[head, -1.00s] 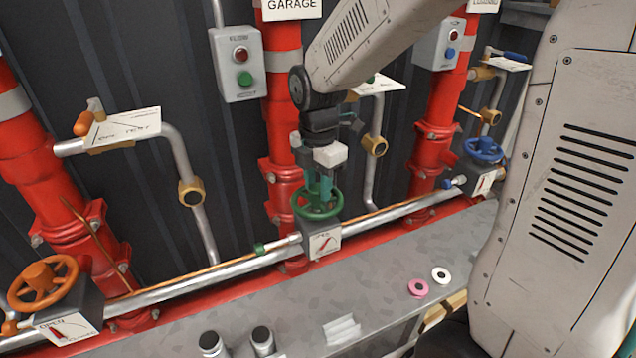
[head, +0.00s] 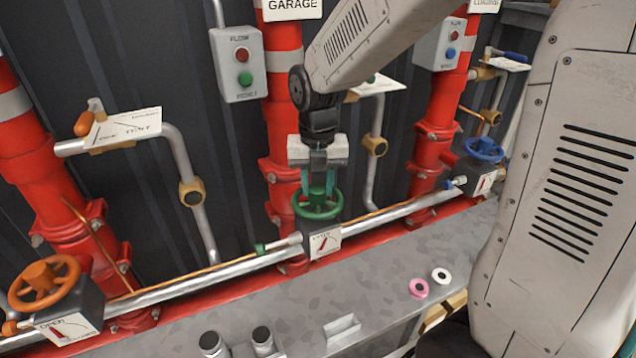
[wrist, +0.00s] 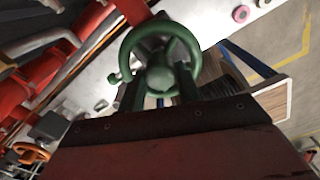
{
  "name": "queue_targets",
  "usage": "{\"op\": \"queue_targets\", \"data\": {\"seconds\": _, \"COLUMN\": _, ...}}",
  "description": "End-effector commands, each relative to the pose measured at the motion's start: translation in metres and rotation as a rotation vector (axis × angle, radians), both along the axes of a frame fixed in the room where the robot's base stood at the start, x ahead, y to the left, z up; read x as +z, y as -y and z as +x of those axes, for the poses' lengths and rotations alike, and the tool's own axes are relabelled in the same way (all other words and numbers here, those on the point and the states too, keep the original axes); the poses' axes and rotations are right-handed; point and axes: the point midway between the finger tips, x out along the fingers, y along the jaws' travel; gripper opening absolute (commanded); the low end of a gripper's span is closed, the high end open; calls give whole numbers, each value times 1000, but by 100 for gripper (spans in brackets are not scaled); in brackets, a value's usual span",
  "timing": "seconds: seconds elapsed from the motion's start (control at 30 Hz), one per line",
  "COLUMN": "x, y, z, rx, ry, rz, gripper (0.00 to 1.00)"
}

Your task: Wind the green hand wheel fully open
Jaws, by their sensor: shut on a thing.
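The green hand wheel (head: 317,204) sits on the middle valve, in front of the middle red pipe under the GARAGE sign. My gripper (head: 318,188) comes down onto it from above and is shut on the wheel. In the wrist view the green wheel (wrist: 160,62) fills the top middle, with my two fingers (wrist: 158,95) over its near part around the hub. The valve's white dial plate (head: 325,242) has a red pointer slanting up to the right; its lettering is too small to read surely.
An orange hand wheel (head: 45,282) is at the far left and a blue hand wheel (head: 484,150) at the right. A control box (head: 239,64) hangs left of the middle pipe. A pink ring (head: 419,288) and a white ring (head: 441,275) lie on the grey bench.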

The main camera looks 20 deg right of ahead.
Motion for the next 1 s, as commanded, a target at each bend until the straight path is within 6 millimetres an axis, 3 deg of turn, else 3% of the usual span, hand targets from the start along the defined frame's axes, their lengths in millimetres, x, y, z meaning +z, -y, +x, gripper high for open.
{"op": "queue_targets", "data": {"seconds": 0.2, "x": -2, "y": -1, "z": -2, "rx": 271, "ry": -8, "rz": 2, "gripper": 1}}
{"op": "queue_targets", "data": {"seconds": 0.5, "x": -2, "y": -1, "z": -2, "rx": 318, "ry": -8, "rz": 2, "gripper": 1}}
{"op": "queue_targets", "data": {"seconds": 0.53, "x": -2, "y": -1, "z": -2, "rx": 318, "ry": -8, "rz": 2, "gripper": 39}}
{"op": "queue_targets", "data": {"seconds": 0.57, "x": -2, "y": -1, "z": -2, "rx": 317, "ry": -8, "rz": 2, "gripper": 47}}
{"op": "queue_targets", "data": {"seconds": 0.87, "x": -1, "y": -1, "z": -1, "rx": 304, "ry": -3, "rz": 0, "gripper": 50}}
{"op": "queue_targets", "data": {"seconds": 1.0, "x": -1, "y": -1, "z": 0, "rx": 162, "ry": -2, "rz": 0, "gripper": 50}}
